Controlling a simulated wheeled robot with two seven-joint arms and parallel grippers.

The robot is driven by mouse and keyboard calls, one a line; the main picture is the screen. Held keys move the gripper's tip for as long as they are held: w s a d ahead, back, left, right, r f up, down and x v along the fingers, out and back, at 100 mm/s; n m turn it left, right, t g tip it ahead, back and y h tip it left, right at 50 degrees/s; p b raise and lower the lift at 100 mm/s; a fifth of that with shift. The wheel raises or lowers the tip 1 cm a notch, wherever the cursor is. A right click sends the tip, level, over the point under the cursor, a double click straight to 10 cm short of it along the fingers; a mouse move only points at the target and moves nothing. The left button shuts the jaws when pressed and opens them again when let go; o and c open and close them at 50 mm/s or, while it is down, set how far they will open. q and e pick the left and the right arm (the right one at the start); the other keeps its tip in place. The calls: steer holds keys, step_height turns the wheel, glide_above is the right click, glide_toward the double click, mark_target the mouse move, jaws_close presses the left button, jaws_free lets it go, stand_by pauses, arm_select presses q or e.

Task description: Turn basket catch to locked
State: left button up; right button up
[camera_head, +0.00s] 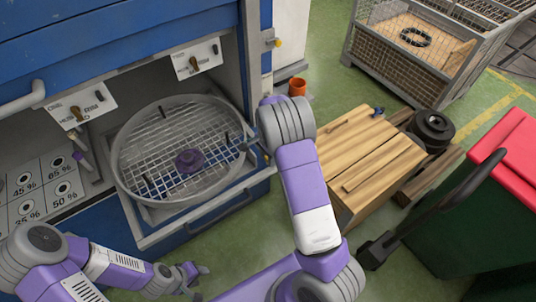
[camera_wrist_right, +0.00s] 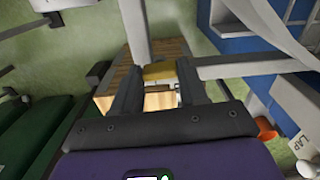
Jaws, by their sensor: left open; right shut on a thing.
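The round wire basket (camera_head: 180,108) sits in the pulled-out part of the blue machine, with a purple knob (camera_head: 188,161) at its middle. My right arm reaches up to the basket's right side. My right gripper (camera_head: 256,150) is mostly hidden behind its wrist there. In the right wrist view its two dark fingers are shut on a small yellow piece (camera_wrist_right: 160,71), which seems to be the basket catch. The catch's setting cannot be read. My left gripper (camera_head: 192,273) is open and empty, low in front of the machine.
White switch plates (camera_head: 196,60) and a percent-marked panel (camera_head: 45,190) are on the blue machine (camera_head: 120,35). An orange cup (camera_head: 297,87) stands right of it. A wooden box (camera_head: 370,155), a wire crate (camera_head: 400,60) and a green bin with red lid (camera_head: 515,150) stand at the right.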

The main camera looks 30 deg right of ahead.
steer(key=shift+m, duration=0.5)
steer(key=o, duration=1.1)
steer(key=shift+c, duration=0.2)
step_height(320, 180, up, 8)
steer(key=shift+f+p, duration=0.15)
steer(key=shift+p, duration=0.55)
